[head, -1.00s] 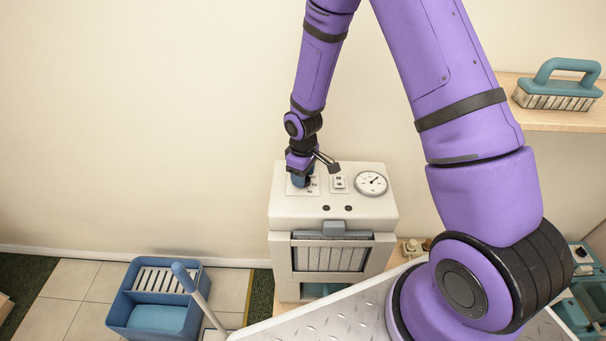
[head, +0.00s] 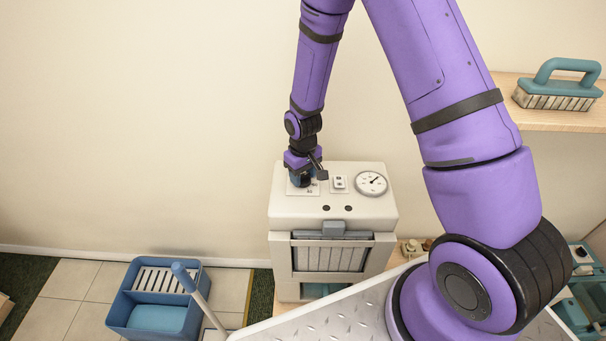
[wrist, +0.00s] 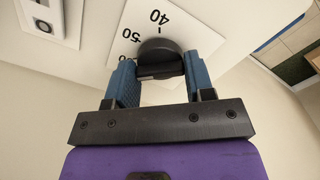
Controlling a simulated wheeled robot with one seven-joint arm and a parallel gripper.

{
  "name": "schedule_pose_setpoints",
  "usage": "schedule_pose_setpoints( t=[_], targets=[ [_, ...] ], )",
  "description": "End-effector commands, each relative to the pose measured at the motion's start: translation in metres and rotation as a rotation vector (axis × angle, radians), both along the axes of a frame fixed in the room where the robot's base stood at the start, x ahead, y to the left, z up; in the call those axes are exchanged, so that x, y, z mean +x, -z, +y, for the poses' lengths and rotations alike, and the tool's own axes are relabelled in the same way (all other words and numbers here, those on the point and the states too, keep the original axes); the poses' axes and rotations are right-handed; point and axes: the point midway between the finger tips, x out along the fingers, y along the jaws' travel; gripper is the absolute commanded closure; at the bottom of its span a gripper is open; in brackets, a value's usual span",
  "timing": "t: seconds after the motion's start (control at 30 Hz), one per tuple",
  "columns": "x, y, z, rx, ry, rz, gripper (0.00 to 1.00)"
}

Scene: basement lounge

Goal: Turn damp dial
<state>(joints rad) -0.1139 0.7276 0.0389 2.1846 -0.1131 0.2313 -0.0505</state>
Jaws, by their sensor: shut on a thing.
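The damp dial is a dark round knob (wrist: 160,58) on a white plate (wrist: 185,22) marked with numbers, 40 and 50 among those in the wrist view. The plate is on the top left of a cream dehumidifier-like unit (head: 285,208). My gripper (wrist: 160,75) is shut on the knob, with one blue finger on each side of it. In the head view my gripper (head: 302,180) points down at the plate and hides most of the knob.
A round gauge (head: 371,183) and a small switch plate (head: 339,184) sit right of the dial. A blue bucket (head: 160,312) with a handle stands on the floor at left. A brush (head: 557,88) lies on a shelf at right.

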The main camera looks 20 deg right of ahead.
Motion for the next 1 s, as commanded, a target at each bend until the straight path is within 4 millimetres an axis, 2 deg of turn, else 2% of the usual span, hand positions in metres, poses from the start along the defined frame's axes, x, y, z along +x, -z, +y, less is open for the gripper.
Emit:
schedule_pose_setpoints(
  t=[0.17, 0.2, 0.3, 0.67, 0.83, 1.0],
  targets=[
    [0.0, 0.0, 0.0, 0.0, -0.001, 0.0, 0.75],
    [0.0, 0.0, 0.0, 0.0, -0.001, 0.0, 0.47],
    [0.0, 0.0, 0.0, 0.0, -0.001, 0.0, 0.26],
    [0.0, -0.004, 0.0, 0.0, -0.001, -0.001, 0.26],
    [0.001, -0.024, 0.0, 0.001, -0.001, -0.004, 0.26],
    [0.001, -0.054, 0.0, 0.0, -0.001, -0.004, 0.26]
  ],
)
